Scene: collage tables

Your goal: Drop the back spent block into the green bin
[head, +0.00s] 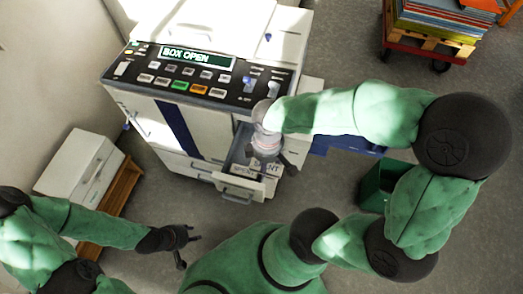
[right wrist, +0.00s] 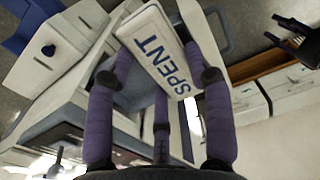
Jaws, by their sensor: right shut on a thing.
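A white block marked SPENT (right wrist: 158,50) sits between the purple fingers of my right gripper (right wrist: 160,78), which is shut on it. In the head view this gripper (head: 266,158) points down over the open drawer (head: 238,186) of the copier-like machine. White SPENT labels (head: 243,170) show beneath it; the gripper partly hides them, and I cannot tell how far the held block is above the drawer floor. The green bin (head: 371,184) stands on the floor to the right, partly behind my right arm. My left gripper (head: 189,252) is open and empty, low at left.
The machine (head: 150,115) has a panel reading BOX OPEN (head: 196,57). A white cabinet on a wooden stand (head: 80,160) is at left. A red cart with stacked sheets (head: 440,35) is at upper right. Grey floor (head: 345,75) is clear between the machine and cart.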

